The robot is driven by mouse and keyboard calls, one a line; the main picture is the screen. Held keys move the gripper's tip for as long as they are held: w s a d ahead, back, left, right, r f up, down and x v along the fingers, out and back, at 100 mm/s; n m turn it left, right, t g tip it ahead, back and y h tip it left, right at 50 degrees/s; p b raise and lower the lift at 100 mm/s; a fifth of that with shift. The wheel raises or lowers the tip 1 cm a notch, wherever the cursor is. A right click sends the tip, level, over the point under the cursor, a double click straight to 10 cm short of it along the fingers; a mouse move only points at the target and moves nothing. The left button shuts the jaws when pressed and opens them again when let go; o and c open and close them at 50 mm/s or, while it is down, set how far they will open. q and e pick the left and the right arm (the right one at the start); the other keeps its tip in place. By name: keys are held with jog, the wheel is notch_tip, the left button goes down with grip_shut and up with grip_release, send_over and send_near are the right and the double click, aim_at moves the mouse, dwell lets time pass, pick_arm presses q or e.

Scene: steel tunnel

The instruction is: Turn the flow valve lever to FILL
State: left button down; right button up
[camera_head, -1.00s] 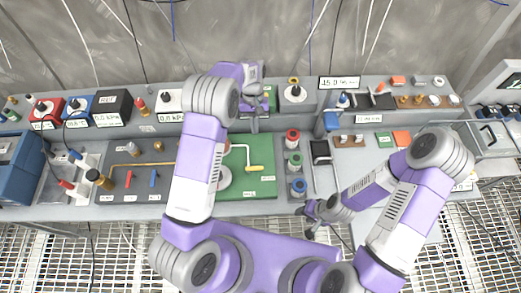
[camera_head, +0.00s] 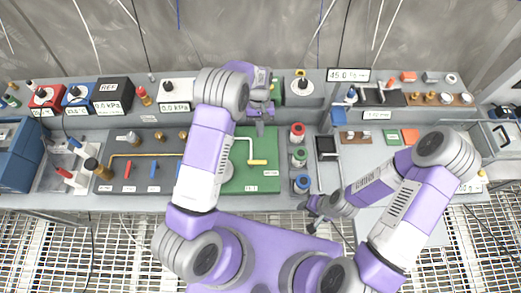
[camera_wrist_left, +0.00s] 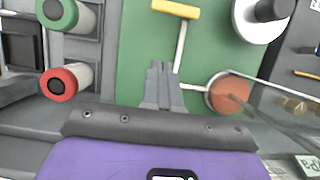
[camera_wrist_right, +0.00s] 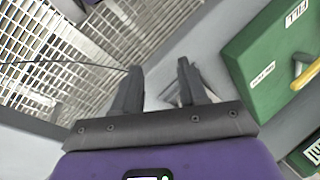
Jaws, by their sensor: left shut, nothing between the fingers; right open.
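A green board (camera_head: 236,182) lies on the bench and carries a white rod with a yellow end (camera_head: 257,162), which looks like a lever. In the left wrist view the yellow end (camera_wrist_left: 176,8) is at the top and the white rod (camera_wrist_left: 180,47) runs down behind my fingers. My left gripper (camera_head: 260,132) is shut and empty, with its fingertips over the board beside the rod; I cannot tell whether they touch it. My right gripper (camera_head: 310,212) is open and empty at the bench's front edge.
Red (camera_head: 297,133), green (camera_head: 299,156) and blue (camera_head: 301,184) knobs stand right of the board. An orange-red round part (camera_wrist_left: 230,92) is close to my left fingers. A dark panel (camera_head: 122,180) with small levers lies left. Metal grating (camera_wrist_right: 60,60) shows below my right gripper.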

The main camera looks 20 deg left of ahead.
pick_arm(q)
jog(key=x, duration=0.6)
jog(key=s, duration=0.1)
jog(key=s+p, duration=0.1)
jog(key=s, duration=0.1)
jog(key=shift+d+r, duration=0.25)
jog(key=shift+d, duration=0.15)
jog(key=shift+s+d+f, duration=0.1)
jog(key=shift+s+d, duration=0.05)
jog(key=shift+s, duration=0.2)
pick_arm(e)
jog(key=shift+r, duration=0.8)
jog(key=shift+d, duration=0.15)
